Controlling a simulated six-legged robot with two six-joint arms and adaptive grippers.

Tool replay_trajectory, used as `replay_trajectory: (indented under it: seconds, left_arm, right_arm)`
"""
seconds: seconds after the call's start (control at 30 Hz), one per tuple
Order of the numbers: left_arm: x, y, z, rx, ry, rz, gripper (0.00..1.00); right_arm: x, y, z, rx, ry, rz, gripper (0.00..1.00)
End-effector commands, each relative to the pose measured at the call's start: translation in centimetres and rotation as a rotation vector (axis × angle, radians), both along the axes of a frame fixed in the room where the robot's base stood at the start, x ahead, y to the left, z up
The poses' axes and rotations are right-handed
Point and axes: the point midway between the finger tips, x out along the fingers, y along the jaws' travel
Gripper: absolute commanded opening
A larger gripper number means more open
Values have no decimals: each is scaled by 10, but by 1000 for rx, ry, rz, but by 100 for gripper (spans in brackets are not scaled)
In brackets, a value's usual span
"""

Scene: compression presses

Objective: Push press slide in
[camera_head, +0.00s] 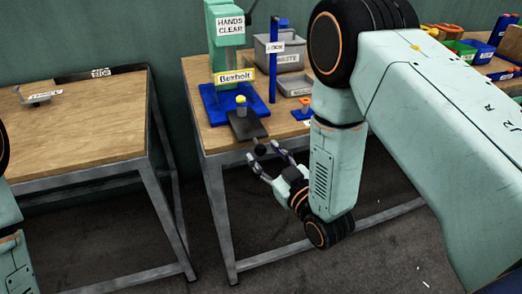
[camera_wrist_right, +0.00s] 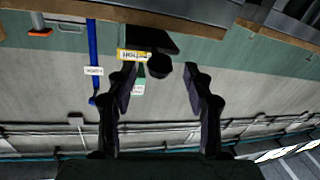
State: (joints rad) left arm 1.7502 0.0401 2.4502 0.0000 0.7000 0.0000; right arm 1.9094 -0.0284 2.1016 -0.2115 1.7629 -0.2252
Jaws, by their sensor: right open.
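The press (camera_head: 226,60) is a pale green column on a blue base, with a "HANDS CLEAR" sign and a yellow "Boxholt" label. Its dark slide (camera_head: 248,127) sticks out toward the table's front edge, and a small yellow-topped grey part stands at its rear. A dark round knob (camera_head: 261,149) is at the slide's front end. My right gripper (camera_head: 265,157) is open in front of it. In the right wrist view the slide (camera_wrist_right: 150,40) and knob (camera_wrist_right: 158,67) show between the spread fingers (camera_wrist_right: 160,78); contact is unclear. My left gripper is out of view.
The wooden table (camera_head: 215,139) has a metal frame. A blue post (camera_head: 273,60), grey bins (camera_head: 279,50) and an orange-topped piece (camera_head: 304,103) stand right of the press. Another table (camera_head: 75,130) is at left, with a floor gap between.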

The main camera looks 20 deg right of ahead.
Motion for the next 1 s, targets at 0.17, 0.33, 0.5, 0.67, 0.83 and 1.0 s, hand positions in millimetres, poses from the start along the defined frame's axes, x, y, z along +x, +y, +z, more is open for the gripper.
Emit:
replay_trajectory:
  seconds: [0.17, 0.33, 0.5, 0.67, 0.83, 1.0]
  left_arm:
    - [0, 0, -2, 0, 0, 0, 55]
    - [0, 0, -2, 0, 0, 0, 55]
    - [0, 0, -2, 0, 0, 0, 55]
    - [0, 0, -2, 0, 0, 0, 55]
    - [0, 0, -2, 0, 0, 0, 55]
    - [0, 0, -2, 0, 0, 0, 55]
  right_arm:
    - [20, 6, 0, -1, -2, 0, 52]
    - [26, 7, 0, 1, 2, -3, 52]
    - [26, 7, 0, 1, 3, -4, 52]
    - [26, 7, 0, 0, 2, -5, 43]
    - [25, 7, 0, 0, 2, -5, 29]
    - [25, 7, 0, 1, 2, -3, 14]
